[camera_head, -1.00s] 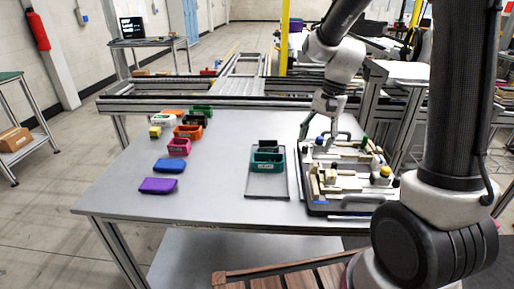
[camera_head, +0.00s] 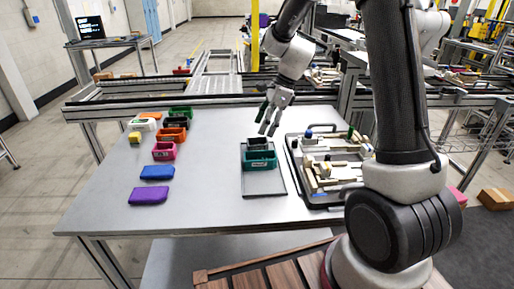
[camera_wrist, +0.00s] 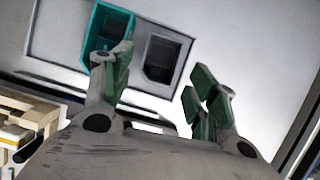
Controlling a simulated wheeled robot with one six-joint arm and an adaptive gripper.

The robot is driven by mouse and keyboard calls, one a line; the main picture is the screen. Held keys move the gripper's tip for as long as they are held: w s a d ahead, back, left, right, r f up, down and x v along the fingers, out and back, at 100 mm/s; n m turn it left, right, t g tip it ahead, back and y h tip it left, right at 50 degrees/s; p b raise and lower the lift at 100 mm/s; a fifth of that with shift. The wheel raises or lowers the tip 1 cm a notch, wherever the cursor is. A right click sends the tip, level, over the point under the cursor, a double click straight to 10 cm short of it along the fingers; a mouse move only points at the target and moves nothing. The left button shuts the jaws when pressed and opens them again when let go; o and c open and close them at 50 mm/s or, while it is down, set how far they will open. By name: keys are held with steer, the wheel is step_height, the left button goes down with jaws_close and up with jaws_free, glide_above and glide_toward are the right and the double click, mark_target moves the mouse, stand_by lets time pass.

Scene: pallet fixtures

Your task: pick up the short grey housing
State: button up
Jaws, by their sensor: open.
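The short grey housing (camera_head: 257,143) is a small dark grey open box on a grey plate (camera_head: 264,191), just behind the teal housing (camera_head: 260,163). In the wrist view the grey housing (camera_wrist: 160,56) lies beside the teal housing (camera_wrist: 101,32) on the plate. My gripper (camera_head: 268,128) hangs just above and slightly right of the grey housing in the head view. Its green-padded fingers (camera_wrist: 160,88) are spread and empty, apart from the housing. The near part of the housing's surroundings is partly covered by the fingers in the wrist view.
A black fixture tray (camera_head: 303,192) with several blocks stands right of the plate. Several coloured housings stand at the left, among them a purple one (camera_head: 149,196) and a blue one (camera_head: 157,173). The table (camera_head: 205,190) between them and the plate is clear.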

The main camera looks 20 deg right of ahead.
mark_target(258, 141)
steer(key=x, duration=0.7)
steer(key=shift+w+d+f, duration=0.1)
steer(key=shift+w+f, duration=0.05)
steer(key=shift+f, duration=0.1)
steer(key=c, duration=0.8)
